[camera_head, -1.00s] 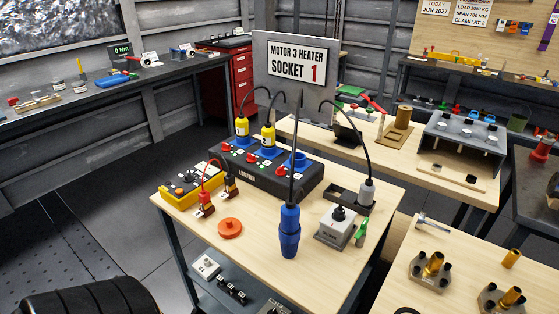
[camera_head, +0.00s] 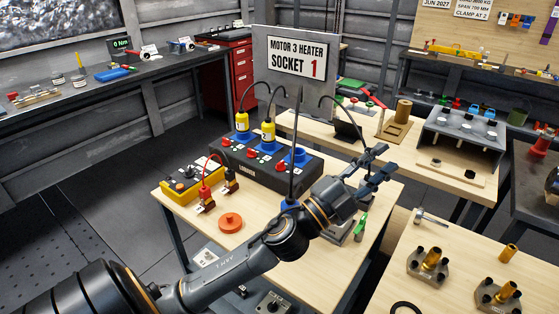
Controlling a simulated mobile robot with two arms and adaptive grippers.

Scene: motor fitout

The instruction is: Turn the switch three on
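A black socket box (camera_head: 262,176) stands on the wooden table (camera_head: 262,250). It has three blue sockets, each with a red switch beside it: left switch (camera_head: 227,142), middle switch (camera_head: 252,154), right switch (camera_head: 278,167). Yellow plugs (camera_head: 242,124) sit in the left and middle sockets; the right blue socket (camera_head: 297,157) is empty. The switch numbers and knob positions are too small to read. My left gripper (camera_head: 384,161) is right of the box, above the table's right side, its fingers apart and seemingly empty. My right gripper is not in view.
A sign (camera_head: 297,61) reads "MOTOR 3 HEATER SOCKET 1". A yellow battery box (camera_head: 188,186) and an orange disc (camera_head: 231,222) lie left on the table. My arm mostly hides a blue connector (camera_head: 288,206) and a grey block. Another bench (camera_head: 400,160) stands behind.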

